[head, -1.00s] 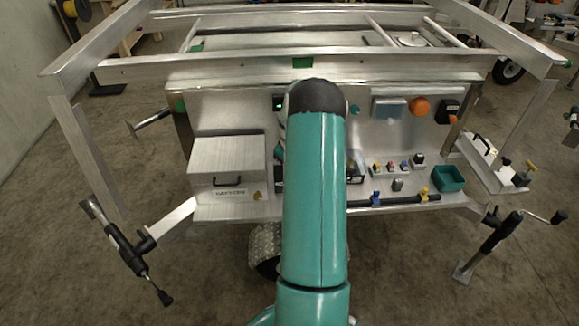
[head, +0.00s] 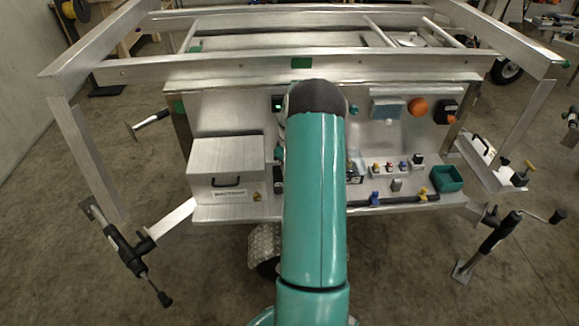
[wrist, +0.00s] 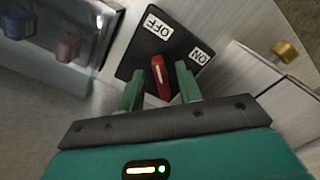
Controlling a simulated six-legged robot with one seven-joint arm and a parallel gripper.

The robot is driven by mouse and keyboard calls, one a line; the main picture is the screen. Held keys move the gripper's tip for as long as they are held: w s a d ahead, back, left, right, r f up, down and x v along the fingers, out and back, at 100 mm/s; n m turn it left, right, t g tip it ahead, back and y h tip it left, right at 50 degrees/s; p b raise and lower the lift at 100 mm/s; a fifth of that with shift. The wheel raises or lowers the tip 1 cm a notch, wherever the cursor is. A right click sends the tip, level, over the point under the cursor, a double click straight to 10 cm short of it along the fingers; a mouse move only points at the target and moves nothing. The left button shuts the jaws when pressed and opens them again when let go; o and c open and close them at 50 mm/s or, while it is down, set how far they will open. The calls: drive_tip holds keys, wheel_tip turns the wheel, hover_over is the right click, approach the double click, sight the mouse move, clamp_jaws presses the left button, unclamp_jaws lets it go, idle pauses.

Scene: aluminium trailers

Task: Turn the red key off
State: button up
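The red key (wrist: 161,78) stands out from a black switch plate (wrist: 135,62) in the wrist view. The plate has a white OFF label (wrist: 157,27) at its top and a white ON label (wrist: 198,55) at its right. The key's upper end leans slightly left, pointing roughly towards OFF. My gripper (wrist: 158,72) is open, with one green finger on each side of the key. A gap shows left of the key and a smaller one right of it; I cannot tell whether either finger touches it. In the head view my arm hides the gripper and key.
A silver box (wrist: 275,80) with a brass knob (wrist: 287,48) is close on the right in the wrist view. A clear cover (wrist: 75,35) over blue and red parts is at upper left. In the head view, a green bin (head: 447,179) sits on the panel's right shelf.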

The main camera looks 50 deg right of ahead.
wheel_tip(320, 180, up, 14)
idle(0.7)
drive_tip(key=shift+f, duration=0.1)
idle(0.3)
drive_tip(key=w+a+r+t+h, duration=0.1)
drive_tip(key=w+a+r, duration=0.1)
drive_tip(key=a+r, duration=0.8)
drive_tip(key=w+a+r+t+h, duration=0.1)
drive_tip(key=a+r, duration=0.5)
drive_tip(key=a, duration=0.9)
drive_tip(key=s+a+r+t+y, duration=0.1)
drive_tip(key=s+a, duration=0.7)
drive_tip(key=a, duration=0.4)
drive_tip(key=s+a+r+t+y, duration=0.1)
drive_tip(key=s+a+t, duration=0.1)
drive_tip(key=s+a, duration=0.6)
drive_tip(key=a, duration=0.3)
drive_tip(key=shift+a+n+t, duration=0.3)
drive_tip(key=shift+a, duration=0.1)
